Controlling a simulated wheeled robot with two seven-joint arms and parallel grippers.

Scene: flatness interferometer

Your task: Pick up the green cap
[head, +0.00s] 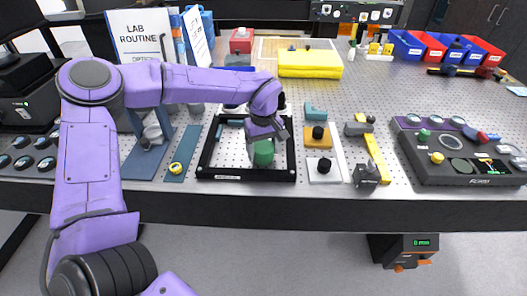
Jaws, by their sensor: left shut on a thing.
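The green cap (264,153) shows in the head view as a dark green cylinder. It is over the inside of a black square frame (247,176) on the perforated table top. My left gripper (262,139) is directly above it and shut on it. The fingers cover the cap's upper part. I cannot tell whether the cap touches the surface under it. My right gripper is not in the view.
Black knobs on an orange plate (309,143) and a white plate (335,174) stand right of the frame. A grey case (463,172) lies at the right.

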